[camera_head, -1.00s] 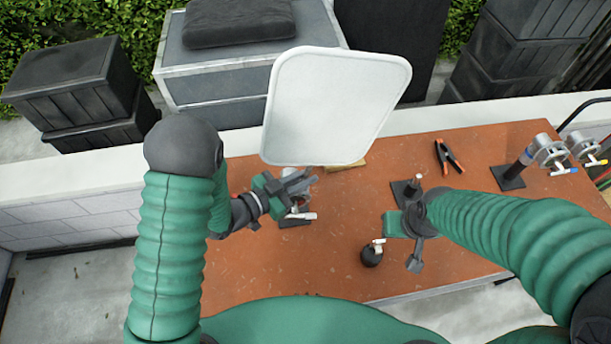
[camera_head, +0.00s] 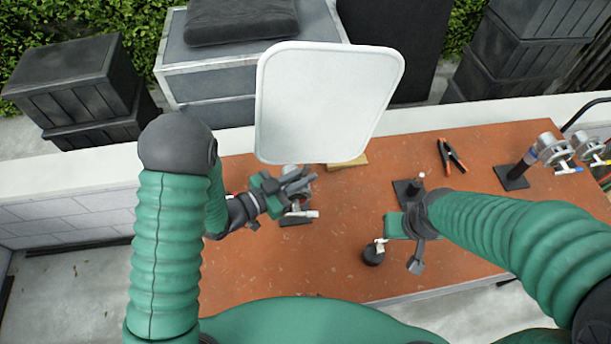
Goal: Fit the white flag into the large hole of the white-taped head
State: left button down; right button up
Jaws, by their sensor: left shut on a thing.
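The white flag (camera_head: 325,103) is a large rounded panel, held upright above the far left part of the table. My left gripper (camera_head: 300,183) is shut on the flag at its lower end; the grip itself is mostly hidden. A metal head with a white-taped handle (camera_head: 301,214) stands just below and behind the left gripper, partly hidden by it. I cannot tell whether the flag's pin touches its hole. My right gripper (camera_head: 416,255) is over the right middle of the table; its fingers are too unclear to read.
The orange-brown table (camera_head: 290,265) has free room at front left. A small dark stand with a white handle (camera_head: 373,254) is beside the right gripper. A black clamp with orange tips (camera_head: 451,155) lies at the back. Heads with blue and yellow handles (camera_head: 556,152) stand at right.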

pick_arm(q)
jog(key=shift+a+r+n+t+h+b, duration=0.15)
jog(key=shift+a+n+t+h+b, duration=0.35)
jog(key=shift+b, duration=0.75)
jog(key=shift+s+a+r, duration=0.1)
jog(key=shift+a, duration=0.15)
jog(key=shift+a+t+b, duration=0.25)
jog(key=shift+t+b, duration=0.05)
jog(key=shift+b, duration=0.45)
jog(key=c, duration=1.7)
grip_release()
jog(key=o, duration=0.4)
jog(key=shift+s+a+r+h, duration=0.1)
jog(key=shift+s+a+h, duration=0.05)
jog(key=shift+h, duration=0.15)
jog(key=shift+c, duration=0.2)
